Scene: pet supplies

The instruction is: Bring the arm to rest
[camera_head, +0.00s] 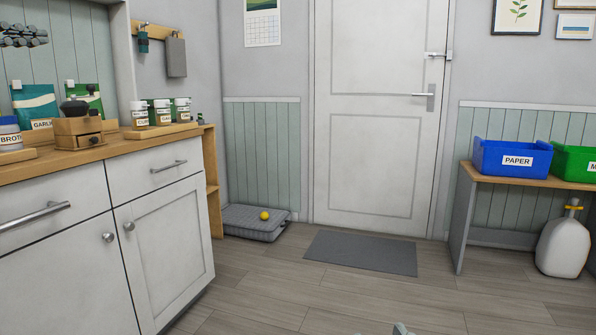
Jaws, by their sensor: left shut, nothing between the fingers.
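Only a small grey part of my left gripper (401,329) shows at the bottom edge of the head view, right of the middle. It is shut and empty, low in front of the wooden floor, and touches nothing that I can see. The rest of that arm is below the picture. My right gripper is not in view.
A white cabinet (165,247) with a wooden top carrying jars and pouches stands at left. A grey cushion (243,227) with a yellow ball (264,216), a doormat (361,252) and a bench with blue (513,171) and green bins lie beyond. The middle floor is clear.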

